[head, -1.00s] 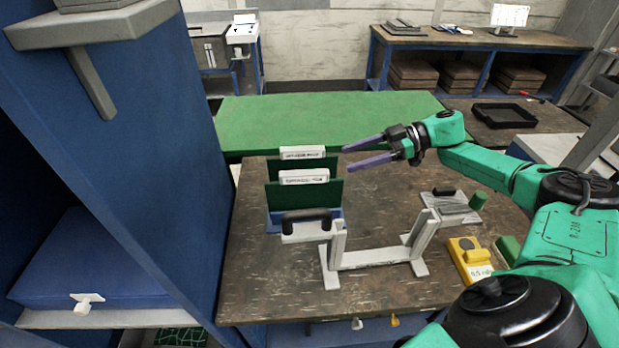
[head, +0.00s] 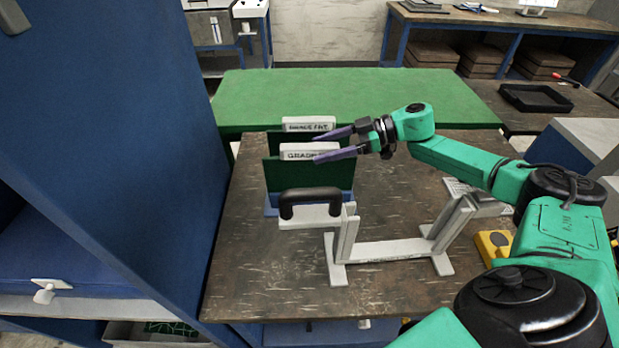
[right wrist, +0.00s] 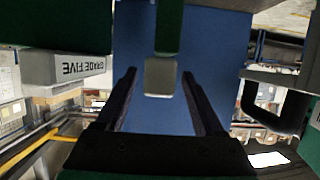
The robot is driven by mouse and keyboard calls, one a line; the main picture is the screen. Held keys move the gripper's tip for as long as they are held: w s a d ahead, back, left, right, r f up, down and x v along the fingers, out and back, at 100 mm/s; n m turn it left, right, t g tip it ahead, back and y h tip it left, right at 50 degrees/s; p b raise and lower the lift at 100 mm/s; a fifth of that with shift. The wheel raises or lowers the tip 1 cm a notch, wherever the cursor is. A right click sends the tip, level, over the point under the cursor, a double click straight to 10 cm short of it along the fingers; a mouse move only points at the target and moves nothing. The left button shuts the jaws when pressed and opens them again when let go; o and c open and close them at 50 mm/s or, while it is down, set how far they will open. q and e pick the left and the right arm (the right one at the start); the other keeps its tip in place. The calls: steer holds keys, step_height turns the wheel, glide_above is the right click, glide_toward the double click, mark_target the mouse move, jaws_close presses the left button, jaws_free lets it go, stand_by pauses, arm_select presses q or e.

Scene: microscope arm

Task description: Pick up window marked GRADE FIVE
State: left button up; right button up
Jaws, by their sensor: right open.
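Two dark green windows with white label strips stand upright, one behind the other. The rear window's strip (head: 309,124) seems to read GRADE and a blurred word; in the right wrist view the strip at left clearly reads GRADE FIVE (right wrist: 68,68). The front window (head: 310,176) has a strip starting GRADE, the rest covered by a finger. My right gripper (head: 317,149) is open and points left at the strips. In its wrist view (right wrist: 158,74), the middle white strip end (right wrist: 160,78) lies between the spread fingers, not gripped. My left gripper is not in view.
A white piece with a black handle (head: 309,195) stands in front of the windows. A grey bracket stand (head: 390,250) is to its right. A yellow block (head: 494,243) sits by my right arm. A tall blue cabinet (head: 120,130) bounds the left; a green surface (head: 350,97) lies behind.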

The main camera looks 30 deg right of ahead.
mark_target(310, 154)
steer(key=x, duration=0.1)
steer(key=b+x, duration=0.1)
steer(key=x, duration=0.1)
steer(key=shift+w+f, duration=0.1)
steer(key=shift+f, duration=0.35)
steer(key=shift+w+a, duration=0.25)
steer(key=shift+a, duration=0.15)
steer(key=shift+s+d, duration=0.1)
jaws_close()
stand_by(0.4)
